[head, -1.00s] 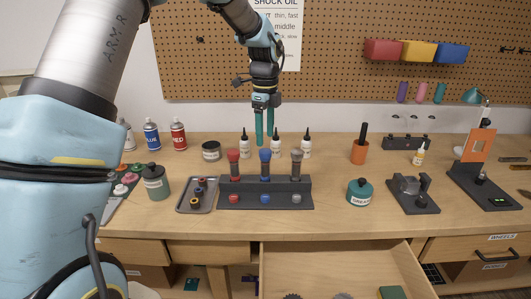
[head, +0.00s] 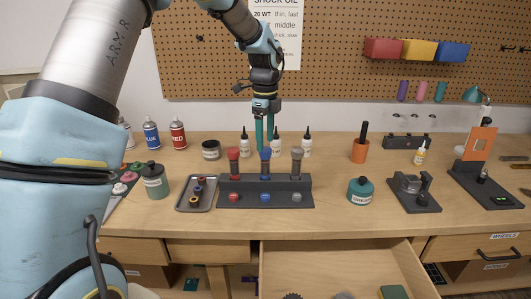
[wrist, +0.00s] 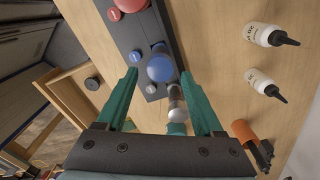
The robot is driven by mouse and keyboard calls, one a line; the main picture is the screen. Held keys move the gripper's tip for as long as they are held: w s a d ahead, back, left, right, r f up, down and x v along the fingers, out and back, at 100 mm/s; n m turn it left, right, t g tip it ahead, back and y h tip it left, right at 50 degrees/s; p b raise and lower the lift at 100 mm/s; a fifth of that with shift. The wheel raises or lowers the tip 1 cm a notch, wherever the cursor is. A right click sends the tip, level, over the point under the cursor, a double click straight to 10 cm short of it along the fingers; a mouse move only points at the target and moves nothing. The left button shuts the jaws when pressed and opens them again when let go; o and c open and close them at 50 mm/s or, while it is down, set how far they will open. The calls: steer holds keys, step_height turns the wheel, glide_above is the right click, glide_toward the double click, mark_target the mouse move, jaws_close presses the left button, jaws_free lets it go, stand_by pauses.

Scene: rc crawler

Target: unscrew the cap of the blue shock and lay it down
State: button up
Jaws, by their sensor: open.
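The blue shock (head: 265,163) stands upright in the middle of a dark rack (head: 222,190), between a red shock (head: 233,160) and a grey shock (head: 297,160). Its round blue top shows in the wrist view (wrist: 160,68). My gripper (head: 264,143) points down just above the blue shock, its teal fingers apart. In the wrist view my open gripper (wrist: 160,92) has one finger on each side, with the blue top between and beyond the fingertips. I see no contact. I cannot make out the seam between cap and body.
A grey tray (head: 182,206) with small rings lies left of the rack. White oil bottles (head: 306,148) stand behind it. A teal grease jar (head: 360,191) is to the right. Bare bench (head: 330,180) lies between rack and jar. A drawer (head: 330,265) is open in front.

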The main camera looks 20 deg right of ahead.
steer(key=shift+f+b, duration=0.6)
steer(key=shift+f, duration=0.7)
steer(key=shift+c, duration=0.3)
jaws_close()
steer(key=shift+r, duration=0.25)
steer(key=shift+r+p, duration=1.85)
steer(key=shift+r, duration=0.2)
